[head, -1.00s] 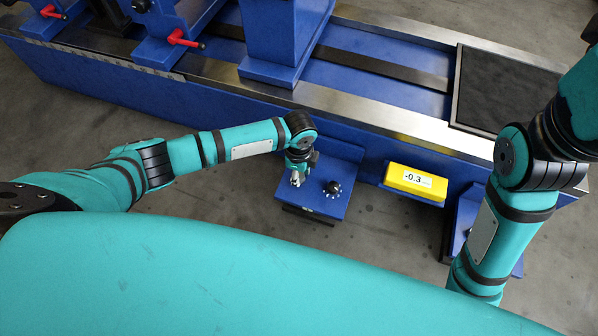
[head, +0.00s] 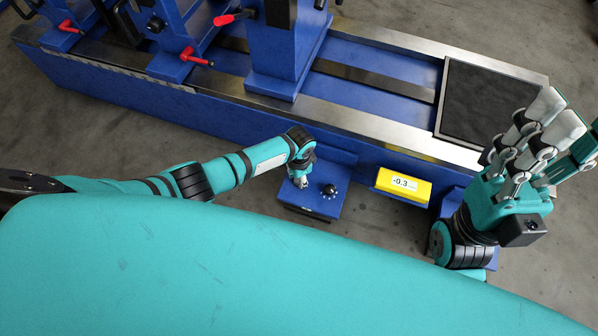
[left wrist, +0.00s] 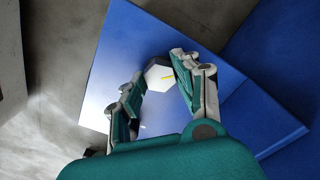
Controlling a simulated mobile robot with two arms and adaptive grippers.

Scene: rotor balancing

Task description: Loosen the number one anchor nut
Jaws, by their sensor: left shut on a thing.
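In the head view my left gripper (head: 300,181) points down onto the foot plate (head: 317,204), and the nut is mostly hidden there. I cannot tell the nut's number. My right gripper (head: 545,130) is raised at the right, fingers extended and apart, holding nothing visible.
A yellow box (head: 403,186) reads -0.3. The blue machine bed (head: 220,121) with steel rails runs behind. A dark panel (head: 490,105) lies at its right end.

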